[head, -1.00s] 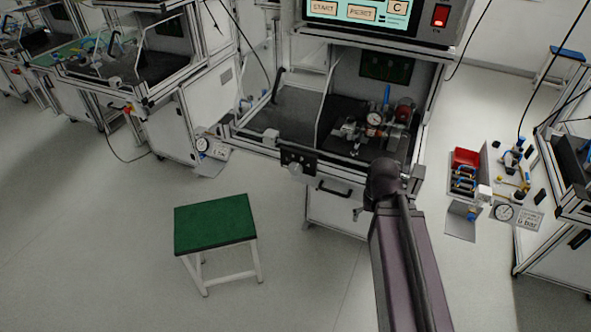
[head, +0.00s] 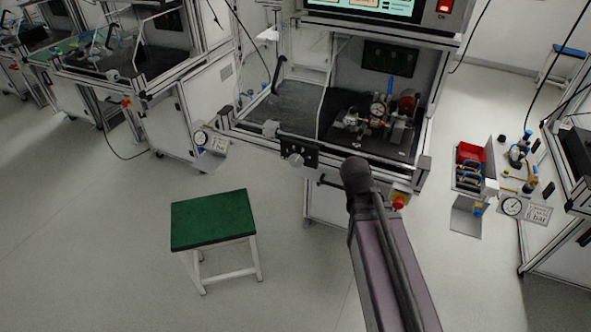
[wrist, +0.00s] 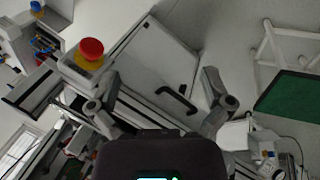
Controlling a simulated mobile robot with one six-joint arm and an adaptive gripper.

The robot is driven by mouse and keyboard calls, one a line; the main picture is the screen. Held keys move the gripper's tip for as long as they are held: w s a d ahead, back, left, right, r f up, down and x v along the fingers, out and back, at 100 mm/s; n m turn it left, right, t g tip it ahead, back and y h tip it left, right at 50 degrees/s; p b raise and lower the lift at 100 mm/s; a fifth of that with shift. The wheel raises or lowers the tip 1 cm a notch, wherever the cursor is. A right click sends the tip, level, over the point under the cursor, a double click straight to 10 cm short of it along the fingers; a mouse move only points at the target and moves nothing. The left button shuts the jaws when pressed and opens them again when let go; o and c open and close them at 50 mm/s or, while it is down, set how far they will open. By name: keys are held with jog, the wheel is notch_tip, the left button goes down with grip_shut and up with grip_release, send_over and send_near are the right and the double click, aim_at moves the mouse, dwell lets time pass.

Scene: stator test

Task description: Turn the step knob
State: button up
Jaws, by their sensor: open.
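A round grey knob (head: 296,160), likely the step knob, sits on a small black panel (head: 313,158) at the front edge of the test station, left of my arm in the head view. I cannot make out the knob in the wrist view. In the wrist view my gripper (wrist: 160,78) is open, its two fingers wide apart with nothing between them. It faces the station's front with the cabinet door and dark handle (wrist: 177,101). In the head view my arm hides the gripper.
A red emergency stop (head: 398,201) is right of my arm; it also shows near the left finger in the wrist view (wrist: 91,49). A green stool (head: 213,218) stands left on open floor. A red bin (head: 469,153) and gauge (head: 512,206) lie right.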

jog(key=w+a+f+n+t+h+b, duration=0.2)
jog(key=w+a+f+n+t+b, duration=0.1)
jog(key=w+n+b, duration=0.15)
jog(key=n+t+b, duration=1.2)
jog(key=n+b, duration=0.2)
send_near(294, 163)
jog(key=v, duration=0.3)
jog(key=shift+f+h, duration=0.1)
jog(key=shift+h, duration=0.2)
jog(key=shift+w, duration=0.1)
jog(key=x, duration=1.3)
jog(key=shift+w, duration=0.35)
jog(key=c, duration=1)
